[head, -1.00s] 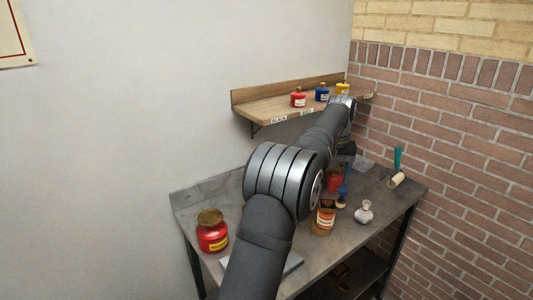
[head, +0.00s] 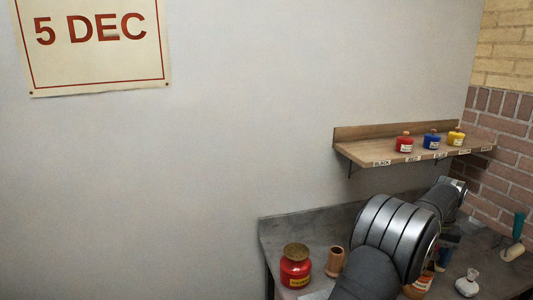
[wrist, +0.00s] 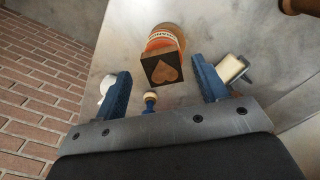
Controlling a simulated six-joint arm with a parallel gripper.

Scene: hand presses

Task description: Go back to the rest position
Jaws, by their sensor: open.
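My gripper (wrist: 160,68) shows in the wrist view with its two blue fingers spread apart. A block with a dark square face and a brown heart (wrist: 165,69) appears between the fingers; I cannot tell whether it touches either one. Behind it is an orange jar with a label (wrist: 166,38), which also shows partly in the head view (head: 418,288). In the head view my arm reaches over the bench (head: 335,228) to the right and mostly hides the gripper.
A red jar (head: 295,268) and a brown cup (head: 335,262) stand on the bench left of my arm. The shelf (head: 360,150) above holds red (head: 404,145), blue (head: 431,141) and yellow (head: 456,138) pots. A wall sign (head: 95,50) reads "5 DEC".

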